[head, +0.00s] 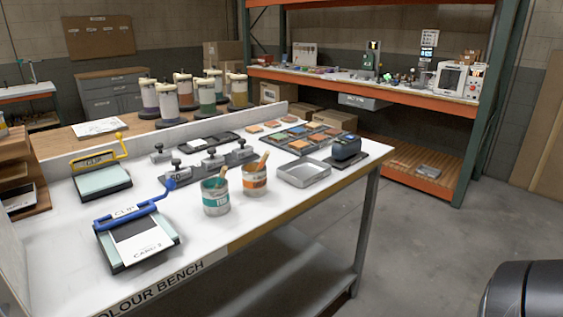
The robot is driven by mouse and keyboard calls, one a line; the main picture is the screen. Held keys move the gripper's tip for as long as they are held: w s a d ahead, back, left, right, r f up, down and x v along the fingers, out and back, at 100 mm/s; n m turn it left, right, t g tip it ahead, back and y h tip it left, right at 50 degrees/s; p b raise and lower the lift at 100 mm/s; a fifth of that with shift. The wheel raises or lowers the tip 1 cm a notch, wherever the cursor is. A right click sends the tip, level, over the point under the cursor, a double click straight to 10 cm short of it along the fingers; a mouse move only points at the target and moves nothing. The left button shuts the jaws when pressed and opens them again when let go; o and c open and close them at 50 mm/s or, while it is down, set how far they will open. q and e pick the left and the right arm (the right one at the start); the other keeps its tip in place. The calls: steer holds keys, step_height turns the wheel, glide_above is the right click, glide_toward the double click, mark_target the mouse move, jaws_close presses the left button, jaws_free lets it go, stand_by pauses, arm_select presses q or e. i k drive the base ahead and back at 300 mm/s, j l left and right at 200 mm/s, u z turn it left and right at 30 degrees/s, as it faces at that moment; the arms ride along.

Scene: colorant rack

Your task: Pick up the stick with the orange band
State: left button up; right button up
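A wooden stick (262,162) leans out of a small metal tin with an orange band (254,182) on the white bench. The lower part of this stick is hidden inside the tin. A second stick (223,173) leans out of a tin with a teal band (215,198), just to the left and nearer. The orange band I can make out is on the tin; the sticks are too small to tell whether either carries a band. Neither of my grippers is in view.
The colour bench (240,222) also holds a blue-handled clip board (137,240), a yellow-handled one (102,180), an empty grey tray (303,174), a black device (346,147) and a swatch tray (297,138). The bench front between the tins and edge is clear.

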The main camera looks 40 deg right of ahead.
mark_target(263, 161)
steer(key=i+l+z, duration=0.2)
steer(key=l+z, duration=0.25)
steer(key=i+l+z, duration=0.3)
steer(key=z, duration=0.2)
